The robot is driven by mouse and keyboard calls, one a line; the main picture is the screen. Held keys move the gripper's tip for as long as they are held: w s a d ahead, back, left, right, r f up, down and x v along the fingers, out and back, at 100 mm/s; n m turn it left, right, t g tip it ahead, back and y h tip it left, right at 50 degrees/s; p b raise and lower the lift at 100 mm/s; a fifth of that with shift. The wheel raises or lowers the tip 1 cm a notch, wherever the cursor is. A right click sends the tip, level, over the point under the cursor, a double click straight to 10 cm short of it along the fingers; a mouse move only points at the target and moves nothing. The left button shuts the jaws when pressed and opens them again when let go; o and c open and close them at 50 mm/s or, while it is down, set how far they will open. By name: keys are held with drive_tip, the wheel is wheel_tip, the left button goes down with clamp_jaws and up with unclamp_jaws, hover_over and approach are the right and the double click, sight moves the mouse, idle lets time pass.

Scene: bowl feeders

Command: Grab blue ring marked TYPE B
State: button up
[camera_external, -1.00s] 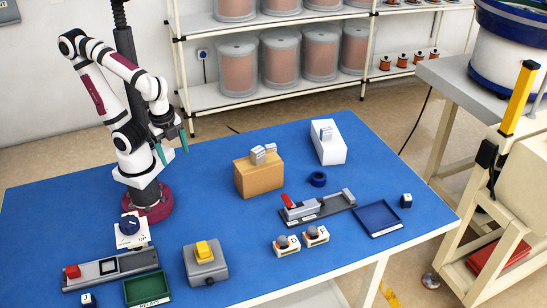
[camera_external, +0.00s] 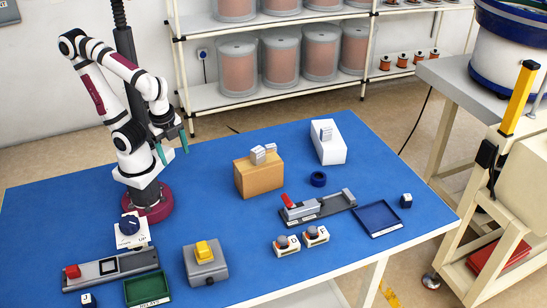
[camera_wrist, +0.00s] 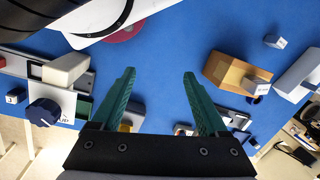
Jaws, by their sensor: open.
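The blue ring (camera_external: 318,179) lies on the blue table between the cardboard-brown box and the white box. Its TYPE B marking is too small to read here. My gripper (camera_external: 172,149) is raised above the table at the left, well away from the ring. Its two green fingers (camera_wrist: 160,74) are spread apart with nothing between them.

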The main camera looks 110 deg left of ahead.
drive_tip(key=o, duration=0.4)
drive_tip(key=shift+c, duration=0.2)
drive_tip(key=w+d+n+h, duration=0.3)
drive_tip(key=w+n+h, duration=0.2)
drive_tip(key=w+n, duration=0.3)
drive_tip(key=w+a+f+n+t+h, duration=0.1)
drive_tip(key=w+n+h, duration=0.2)
drive_tip(key=w+n, duration=0.4)
drive_tip(key=n+t+y, duration=0.4)
drive_tip(key=n+t, duration=0.8)
drive_tip(key=n, duration=1.3)
hover_over(313, 173)
drive_tip(key=s, duration=0.3)
drive_tip(key=f, duration=1.3)
drive_tip(key=shift+w+a+f, duration=0.15)
drive_tip(key=shift+a+f, duration=0.1)
drive_tip(key=shift+f, duration=0.15)
wheel_tip(313, 173, down, 7)
drive_tip(key=shift+r+x, duration=0.2)
drive_tip(key=shift+x, duration=1.25)
drive_tip(key=shift+c, duration=0.3)
